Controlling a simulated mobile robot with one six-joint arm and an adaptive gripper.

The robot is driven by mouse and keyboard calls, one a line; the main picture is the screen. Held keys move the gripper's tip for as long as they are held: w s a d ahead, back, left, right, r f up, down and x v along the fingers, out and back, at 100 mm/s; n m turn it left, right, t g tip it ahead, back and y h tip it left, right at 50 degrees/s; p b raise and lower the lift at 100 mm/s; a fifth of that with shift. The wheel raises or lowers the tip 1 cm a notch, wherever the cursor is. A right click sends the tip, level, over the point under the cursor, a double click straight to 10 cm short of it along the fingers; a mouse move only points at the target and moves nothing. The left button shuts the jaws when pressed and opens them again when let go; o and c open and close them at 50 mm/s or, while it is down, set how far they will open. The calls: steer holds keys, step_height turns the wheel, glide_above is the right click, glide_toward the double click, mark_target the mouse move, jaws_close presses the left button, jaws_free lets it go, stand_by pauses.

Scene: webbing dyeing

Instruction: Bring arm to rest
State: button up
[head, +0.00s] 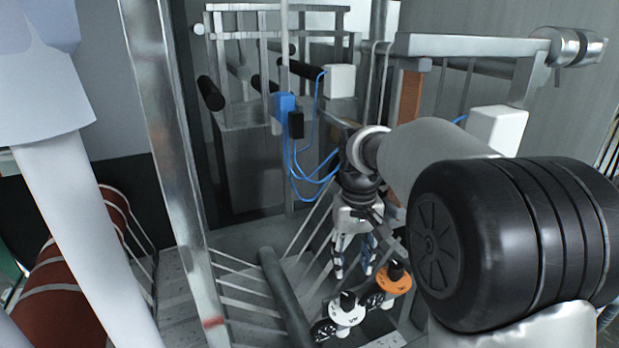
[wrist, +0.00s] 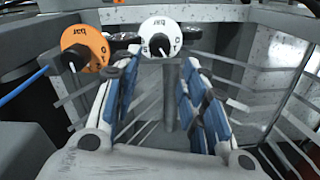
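My gripper (head: 353,272) hangs at the end of my arm, pointing down above the webbing strands. In the wrist view my gripper (wrist: 158,100) has its two blue-padded fingers apart with nothing between them. A white dial (head: 347,309) and an orange dial (head: 394,279), each with a black knob, are close to the fingertips in the head view. In the wrist view the white dial (wrist: 160,37) is beyond the gap between the fingers and the orange dial (wrist: 84,48) is to its left. I cannot tell whether any finger touches a dial.
Pale webbing strands (head: 250,290) run past a dark roller (head: 286,300) below my gripper. A metal post (head: 173,150) stands to the left. Blue cables (head: 292,165) hang from a blue box (head: 285,104) behind the arm. A metal frame (head: 470,46) with a white box (head: 498,128) is at the right.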

steer(key=s+f+t+b, duration=0.1)
steer(key=s+f+b, duration=0.4)
steer(key=s, duration=0.4)
steer(key=s+f+t+b, duration=0.2)
steer(key=s+f+b, duration=0.3)
steer(key=s+b, duration=0.2)
steer(key=s+f+t+b, duration=0.1)
steer(key=s+f+b, duration=0.4)
steer(key=s, duration=0.6)
steer(key=shift+s+f+m+t+b, duration=0.3)
steer(key=shift+f+b, duration=0.1)
steer(key=shift+b, duration=0.1)
steer(key=shift+d, duration=0.1)
